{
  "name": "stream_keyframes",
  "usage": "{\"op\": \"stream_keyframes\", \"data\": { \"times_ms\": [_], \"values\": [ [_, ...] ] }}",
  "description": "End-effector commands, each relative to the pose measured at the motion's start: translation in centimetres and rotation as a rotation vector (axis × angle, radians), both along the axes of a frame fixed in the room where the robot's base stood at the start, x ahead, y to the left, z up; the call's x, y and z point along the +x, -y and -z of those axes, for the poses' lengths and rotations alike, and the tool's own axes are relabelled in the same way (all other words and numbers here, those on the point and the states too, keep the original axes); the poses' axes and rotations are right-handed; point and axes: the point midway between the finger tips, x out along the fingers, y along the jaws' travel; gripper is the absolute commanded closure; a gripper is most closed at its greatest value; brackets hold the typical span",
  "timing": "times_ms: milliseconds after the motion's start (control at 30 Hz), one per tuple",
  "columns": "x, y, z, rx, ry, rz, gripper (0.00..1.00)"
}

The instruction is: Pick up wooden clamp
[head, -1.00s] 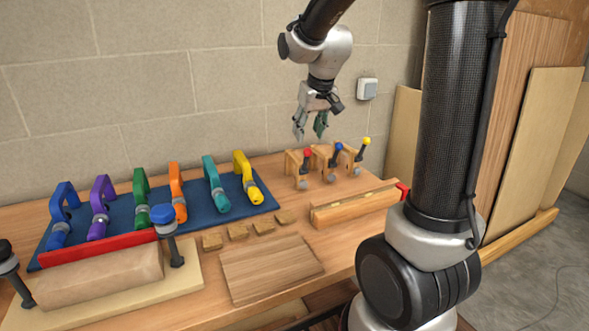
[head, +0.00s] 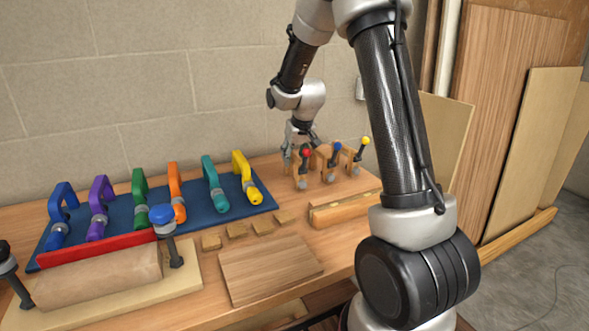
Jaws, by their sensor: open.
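Three wooden clamps stand in a row at the back right of the bench: one with a red knob (head: 301,168), one with a blue knob (head: 328,163) and one with a yellow knob (head: 355,159). My gripper (head: 295,158) is low at the left end of this row, beside and partly behind the red-knobbed clamp. It is open. The fingertips are partly hidden, and I cannot tell whether they touch the clamp.
Coloured clamps lie on a blue mat (head: 120,218) at the left. Small wood blocks (head: 237,230), a flat board (head: 270,270) and a long wooden piece (head: 340,208) lie in front. A roll on a base (head: 100,280) fills the front left.

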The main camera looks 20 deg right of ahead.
Motion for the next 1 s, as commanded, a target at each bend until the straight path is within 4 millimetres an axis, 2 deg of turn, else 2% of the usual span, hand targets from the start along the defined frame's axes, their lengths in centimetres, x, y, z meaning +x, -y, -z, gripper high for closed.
{"op": "stream_keyframes", "data": {
  "times_ms": [167, 400, 767, 867, 1000],
  "values": [
    [0.0, 0.0, 0.0, 0.000, 0.001, 0.000, 0.55],
    [0.0, 0.0, -0.1, 0.000, 0.001, 0.000, 0.99],
    [0.1, 0.0, -0.6, 0.000, 0.004, 0.000, 1.00],
    [0.1, 0.0, -1.9, 0.000, 0.006, 0.000, 1.00],
    [0.1, 0.0, -4.9, 0.001, 0.007, 0.001, 1.00]
  ]
}}
